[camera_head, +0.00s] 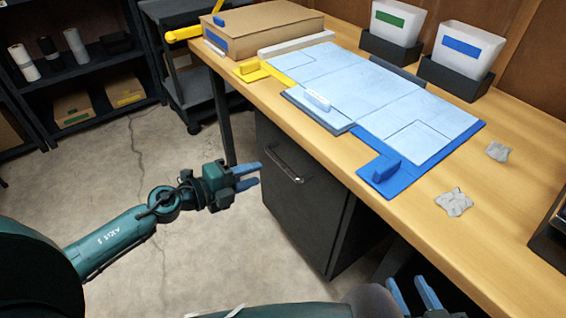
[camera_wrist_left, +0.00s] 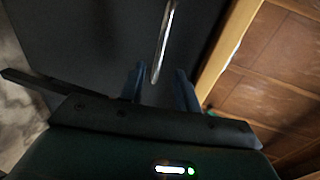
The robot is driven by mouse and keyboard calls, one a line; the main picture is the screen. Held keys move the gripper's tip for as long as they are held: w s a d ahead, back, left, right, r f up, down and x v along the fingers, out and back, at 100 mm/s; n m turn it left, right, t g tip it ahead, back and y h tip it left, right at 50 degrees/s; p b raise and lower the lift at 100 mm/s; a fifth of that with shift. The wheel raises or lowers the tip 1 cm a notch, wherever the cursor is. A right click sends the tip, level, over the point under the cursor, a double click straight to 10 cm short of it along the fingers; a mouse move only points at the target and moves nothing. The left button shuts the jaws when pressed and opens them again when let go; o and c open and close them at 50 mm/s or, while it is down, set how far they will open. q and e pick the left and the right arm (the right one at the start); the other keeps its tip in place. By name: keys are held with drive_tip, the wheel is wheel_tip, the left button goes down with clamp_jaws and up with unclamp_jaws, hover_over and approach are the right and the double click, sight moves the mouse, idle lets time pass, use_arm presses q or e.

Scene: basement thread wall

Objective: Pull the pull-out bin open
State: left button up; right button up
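The pull-out bin (camera_head: 308,215) is a dark grey box under the wooden table's front edge. Its metal bar handle (camera_head: 284,163) is near the top of its front face. My left gripper (camera_head: 259,174) is open and empty, its blue fingers pointing at the bin a little left of the handle. In the left wrist view the handle (camera_wrist_left: 164,40) lies ahead, roughly in line with the gap between the fingers (camera_wrist_left: 160,84), against the dark bin face (camera_wrist_left: 90,35). My right gripper (camera_head: 414,294) is at the bottom right, partly cut off, with its fingers apart and empty.
The table (camera_head: 340,160) carries a blue-grey panel board (camera_head: 385,95), a cardboard box (camera_head: 262,25), two white bins and grey scraps. A dark cart (camera_head: 200,85) and shelves (camera_head: 70,70) stand at the left. Floor before the bin is clear.

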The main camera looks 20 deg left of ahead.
sight(282, 162)
use_arm(q)
drive_tip(key=x, duration=0.9)
drive_tip(key=shift+w+d+b, duration=0.2)
drive_tip(key=shift+w+b, duration=0.1)
clamp_jaws()
